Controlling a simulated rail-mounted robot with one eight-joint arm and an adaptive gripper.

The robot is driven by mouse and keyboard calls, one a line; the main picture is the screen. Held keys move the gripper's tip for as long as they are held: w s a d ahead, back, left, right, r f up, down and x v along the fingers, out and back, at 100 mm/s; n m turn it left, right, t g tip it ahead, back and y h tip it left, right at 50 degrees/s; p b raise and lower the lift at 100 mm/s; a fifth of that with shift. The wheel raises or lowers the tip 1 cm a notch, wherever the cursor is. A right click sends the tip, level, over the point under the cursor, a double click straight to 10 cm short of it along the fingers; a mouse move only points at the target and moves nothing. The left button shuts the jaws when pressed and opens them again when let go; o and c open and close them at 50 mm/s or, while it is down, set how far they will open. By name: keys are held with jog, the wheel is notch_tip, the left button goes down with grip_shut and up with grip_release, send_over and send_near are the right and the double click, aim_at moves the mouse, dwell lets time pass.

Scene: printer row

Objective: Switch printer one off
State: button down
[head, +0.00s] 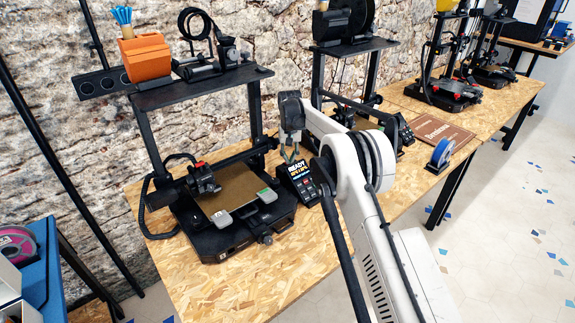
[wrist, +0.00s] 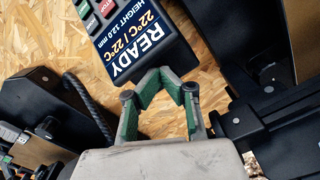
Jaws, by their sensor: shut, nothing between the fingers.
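The nearest black printer (head: 225,215) stands at the front of the wooden bench. A small mark on its front is too small to read. Its control box (head: 298,180) sits at its right side with a lit screen. In the wrist view the control box (wrist: 130,38) reads READY, 22°C / 22°C, height 12.0 mm, with green and red buttons partly cut off by the top edge. My gripper (head: 291,157) is above and beside this box. In the wrist view my gripper (wrist: 162,72) has its green-lined fingertips together and empty, close to the READY end of the box.
A second printer (head: 352,105) stands just behind my arm, with more printers (head: 445,85) farther along. Bare bench (head: 225,287) lies in front of the nearest printer.

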jog(key=shift+f, duration=0.35)
dwell(0.3)
jog(key=shift+r+p, duration=0.7)
jog(key=shift+r, duration=2.8)
jog(key=shift+r, duration=0.1)
